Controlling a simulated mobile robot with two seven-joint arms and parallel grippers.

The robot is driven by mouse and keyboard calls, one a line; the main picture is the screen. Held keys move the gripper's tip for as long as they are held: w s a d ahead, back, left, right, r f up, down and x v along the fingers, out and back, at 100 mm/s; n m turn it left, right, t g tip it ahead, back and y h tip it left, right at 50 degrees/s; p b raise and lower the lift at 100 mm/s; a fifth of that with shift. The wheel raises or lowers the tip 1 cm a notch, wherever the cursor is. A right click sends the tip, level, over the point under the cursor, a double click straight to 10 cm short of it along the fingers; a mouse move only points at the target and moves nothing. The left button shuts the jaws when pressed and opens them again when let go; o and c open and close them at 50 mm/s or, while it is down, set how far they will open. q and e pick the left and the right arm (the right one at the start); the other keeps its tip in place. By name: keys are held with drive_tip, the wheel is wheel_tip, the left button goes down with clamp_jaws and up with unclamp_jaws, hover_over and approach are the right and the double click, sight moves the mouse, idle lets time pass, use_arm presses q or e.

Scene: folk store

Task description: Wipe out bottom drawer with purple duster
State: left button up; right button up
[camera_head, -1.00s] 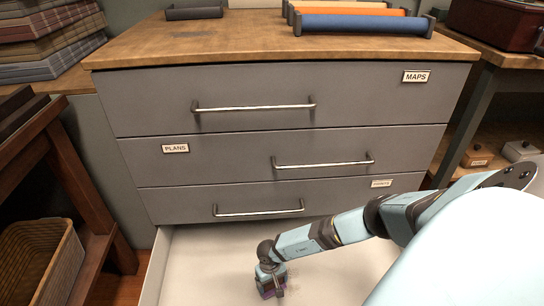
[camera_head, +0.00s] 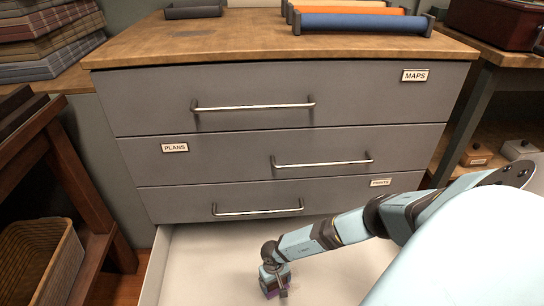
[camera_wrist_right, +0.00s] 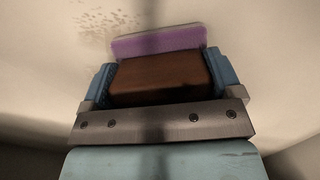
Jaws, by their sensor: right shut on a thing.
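The bottom drawer (camera_head: 205,262) is pulled open, with a pale, empty-looking floor. My right gripper (camera_head: 274,284) reaches down into it from the right. In the right wrist view, the gripper (camera_wrist_right: 158,80) is shut on the purple duster (camera_wrist_right: 158,40), with blue fingers at either side of its brown block (camera_wrist_right: 160,78). The duster's purple pad faces the drawer floor; whether it touches is hard to tell. A patch of brown specks (camera_wrist_right: 105,25) lies on the pale floor just beyond the pad, to the left. My left gripper is not in view.
Three shut drawers with bar handles (camera_head: 258,209) rise behind the open one. Rolls, including a blue roll (camera_head: 362,24), lie on the cabinet top (camera_head: 230,40). A wicker basket (camera_head: 40,262) stands at left. A side table (camera_head: 480,90) stands at right.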

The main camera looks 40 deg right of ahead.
drive_tip(key=shift+s+d, duration=1.7)
drive_tip(key=shift+d, duration=0.3)
drive_tip(key=shift+s+d, duration=1.35)
drive_tip(key=shift+d, duration=0.2)
drive_tip(key=shift+w+d, duration=0.6)
drive_tip(key=shift+w, duration=0.15)
drive_tip(key=shift+w+a, duration=0.95)
drive_tip(key=shift+a, duration=0.2)
drive_tip(key=shift+w+a, duration=0.65)
drive_tip(key=shift+a, duration=0.1)
drive_tip(key=shift+w+a, duration=0.9)
drive_tip(key=shift+a, duration=0.25)
drive_tip(key=shift+w+a, duration=0.9)
drive_tip(key=shift+a, duration=0.2)
drive_tip(key=shift+w+d, duration=0.65)
drive_tip(key=shift+w, duration=0.15)
drive_tip(key=shift+s+d, duration=1.2)
drive_tip(key=shift+d, duration=0.25)
drive_tip(key=shift+s+d, duration=1.3)
drive_tip(key=shift+d, duration=0.2)
drive_tip(key=shift+s+d+f, duration=0.15)
drive_tip(key=shift+s+d, duration=0.9)
drive_tip(key=shift+d, duration=0.15)
wheel_tip(320, 180, up, 6)
drive_tip(key=p, duration=0.4)
drive_tip(key=shift+p, duration=0.3)
